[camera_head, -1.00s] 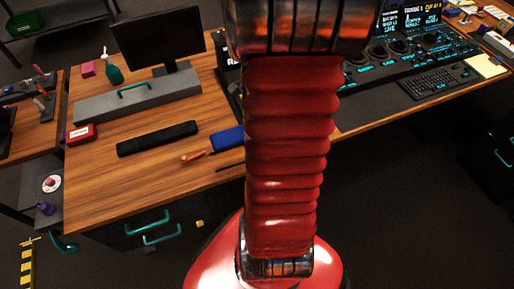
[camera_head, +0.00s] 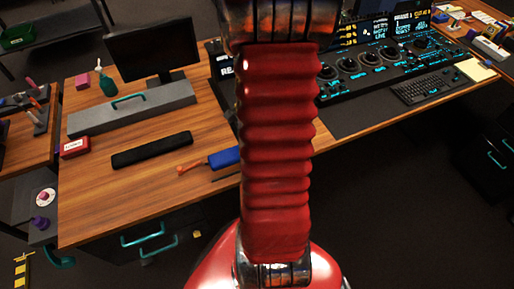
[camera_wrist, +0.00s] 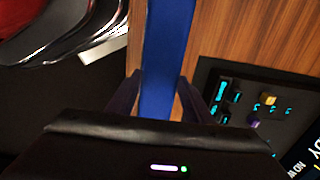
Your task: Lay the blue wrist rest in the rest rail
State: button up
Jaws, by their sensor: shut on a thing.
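The blue wrist rest (camera_wrist: 166,50) is a long, straight blue bar. In the wrist view it runs up between the two dark fingers of my gripper (camera_wrist: 160,98), which are shut on it. In the head view only its left end (camera_head: 224,157) shows, over the wooden desk and beside an orange-handled tool; my arm hides the rest of it and my gripper. I cannot tell how high it is above the desk. I cannot make out the rest rail for certain in either view.
A black bar (camera_head: 152,149) lies on the wooden desk (camera_head: 110,190), left of the blue rest. The orange-handled tool (camera_head: 188,168) lies near it. A grey riser (camera_head: 130,108) and monitor (camera_head: 150,48) stand behind. The control panel (camera_head: 375,65) and keyboard (camera_head: 428,87) are at the right.

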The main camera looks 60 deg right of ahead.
jog(key=shift+f, duration=2.05)
jog(key=shift+f, duration=0.35)
jog(key=shift+o, duration=0.2)
jog(key=shift+a+f, duration=0.1)
jog(key=o, duration=1.2)
jog(key=shift+s+f, duration=0.1)
jog(key=shift+s, duration=0.05)
notch_tip(320, 180, up, 13)
jog(key=shift+r, duration=0.1)
